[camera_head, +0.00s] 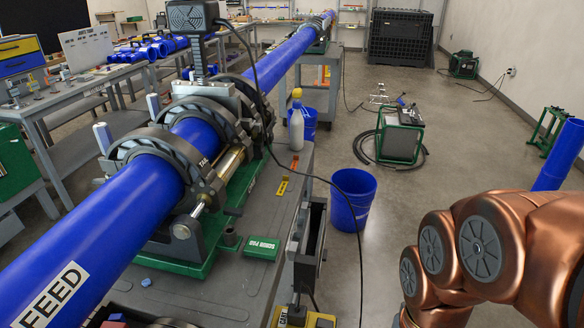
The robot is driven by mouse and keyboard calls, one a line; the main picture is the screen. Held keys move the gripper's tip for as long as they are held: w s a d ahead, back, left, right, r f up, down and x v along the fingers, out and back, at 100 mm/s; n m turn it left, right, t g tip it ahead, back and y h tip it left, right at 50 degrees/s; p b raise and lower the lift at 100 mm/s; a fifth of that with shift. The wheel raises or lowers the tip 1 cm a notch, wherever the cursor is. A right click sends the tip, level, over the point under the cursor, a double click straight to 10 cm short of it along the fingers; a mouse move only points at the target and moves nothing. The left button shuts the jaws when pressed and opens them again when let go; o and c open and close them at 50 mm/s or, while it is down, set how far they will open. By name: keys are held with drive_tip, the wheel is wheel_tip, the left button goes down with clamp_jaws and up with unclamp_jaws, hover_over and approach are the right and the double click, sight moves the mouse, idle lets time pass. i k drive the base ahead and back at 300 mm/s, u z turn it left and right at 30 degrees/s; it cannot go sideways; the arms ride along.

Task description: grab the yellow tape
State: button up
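I cannot make out a roll of yellow tape for certain. A small flat yellow piece (282,187) lies on the grey cart top (232,292), to the right of the pipe fusion machine (215,150). A small orange piece (295,161) lies just beyond it, near a clear bottle with a yellow top (296,122). A yellow object (321,321) shows at the bottom edge, low beside the cart, partly cut off. My copper-coloured arm fills the lower right, and my gripper is out of view.
A long blue pipe (105,225) runs through the machine. Open floor lies beyond the bucket, around a green-framed unit (400,136).

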sight(283, 185)
drive_tip(key=k, duration=0.5)
drive_tip(key=z, duration=1.05)
drive_tip(key=i, duration=1.95)
drive_tip(key=u, duration=3.65)
